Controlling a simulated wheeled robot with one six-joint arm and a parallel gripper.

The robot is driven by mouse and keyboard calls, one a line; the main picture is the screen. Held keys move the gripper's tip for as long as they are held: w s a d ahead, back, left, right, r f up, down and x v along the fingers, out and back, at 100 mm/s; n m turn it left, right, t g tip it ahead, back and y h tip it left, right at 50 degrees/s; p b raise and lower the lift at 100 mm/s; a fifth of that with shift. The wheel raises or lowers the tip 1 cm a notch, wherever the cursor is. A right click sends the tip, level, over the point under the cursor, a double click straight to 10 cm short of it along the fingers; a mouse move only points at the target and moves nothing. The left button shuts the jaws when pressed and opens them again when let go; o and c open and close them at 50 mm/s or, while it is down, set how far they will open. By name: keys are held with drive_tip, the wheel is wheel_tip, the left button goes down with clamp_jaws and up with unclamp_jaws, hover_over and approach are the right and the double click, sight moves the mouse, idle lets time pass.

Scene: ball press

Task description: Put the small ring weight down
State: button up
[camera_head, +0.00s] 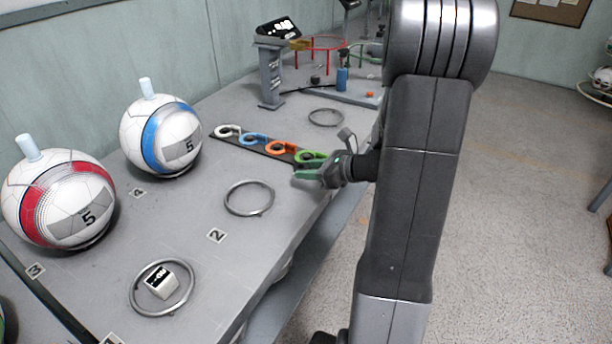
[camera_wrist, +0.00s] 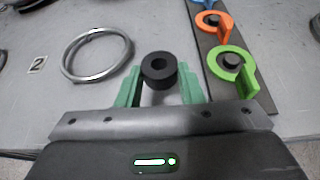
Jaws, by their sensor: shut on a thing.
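The small ring weight (camera_wrist: 147,71), a thick black ring with a hole, sits between the green fingertips of my gripper (camera_wrist: 158,80) in the wrist view. My gripper is shut on it. In the head view my gripper (camera_head: 309,172) is over the right edge of the grey table, beside the green end of a dark strip. I cannot make out the ring weight there. The wrist view does not show clearly whether the ring touches the table.
The dark strip (camera_head: 262,149) carries white, blue, orange and green open rings. A metal ring (camera_head: 228,207) lies near label 2; another (camera_head: 134,300) surrounds a small white block (camera_head: 162,284). Two balls (camera_head: 160,133) (camera_head: 62,196) stand at left. Bare table lies between the metal ring and strip.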

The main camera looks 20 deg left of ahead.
sight(310, 189)
drive_tip(key=shift+f+b, duration=0.5)
drive_tip(key=shift+f, duration=1.5)
drive_tip(key=shift+f, duration=0.1)
drive_tip(key=o, duration=1.1)
drive_tip(key=shift+c, duration=0.2)
drive_tip(key=shift+d+r, duration=0.1)
drive_tip(key=shift+r, duration=0.15)
drive_tip(key=p+v, duration=0.2)
drive_tip(key=v, duration=0.9)
drive_tip(key=shift+d, duration=0.4)
